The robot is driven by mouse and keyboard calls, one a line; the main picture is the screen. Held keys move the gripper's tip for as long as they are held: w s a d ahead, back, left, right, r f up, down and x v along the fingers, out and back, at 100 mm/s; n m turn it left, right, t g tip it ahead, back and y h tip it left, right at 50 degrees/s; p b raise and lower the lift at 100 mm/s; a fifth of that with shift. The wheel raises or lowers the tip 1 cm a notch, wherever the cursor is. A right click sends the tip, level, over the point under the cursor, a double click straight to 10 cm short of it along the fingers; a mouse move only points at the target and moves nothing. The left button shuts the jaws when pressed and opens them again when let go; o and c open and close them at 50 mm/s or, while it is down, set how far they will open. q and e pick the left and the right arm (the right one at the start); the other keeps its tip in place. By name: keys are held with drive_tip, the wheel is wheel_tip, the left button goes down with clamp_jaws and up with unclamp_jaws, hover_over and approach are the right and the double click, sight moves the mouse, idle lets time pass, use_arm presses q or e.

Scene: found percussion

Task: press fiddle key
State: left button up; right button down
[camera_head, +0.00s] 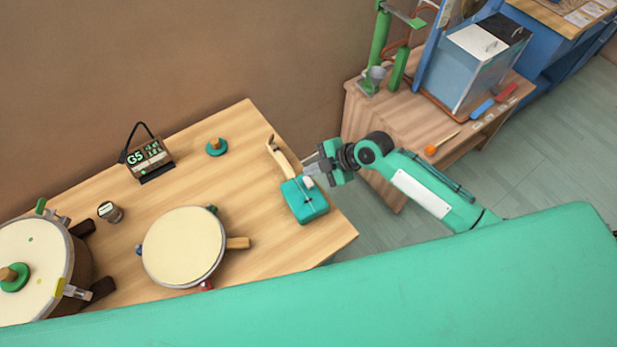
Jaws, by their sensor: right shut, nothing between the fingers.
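The fiddle is a teal box (306,207) with a wooden neck (281,158), lying near the right end of the wooden table. A small white piece (308,183) on its upper right edge looks like its key, but it is too small to be sure. My right gripper (313,169) is shut and empty, just above and to the right of that white piece. I cannot tell whether the fingertips touch the fiddle. My left gripper is not in view.
A round drum (183,247) and a larger drum (28,262) stand on the left of the table (245,125). A dark display reading G5 (148,160), a small jar (110,211) and a green knobbed disc (216,147) lie behind. Another desk (452,135) stands at the right.

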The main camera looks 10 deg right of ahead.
drive_tip(key=shift+r+p, duration=0.75)
drive_tip(key=shift+r, duration=0.75)
drive_tip(key=shift+f, duration=0.1)
idle(1.9)
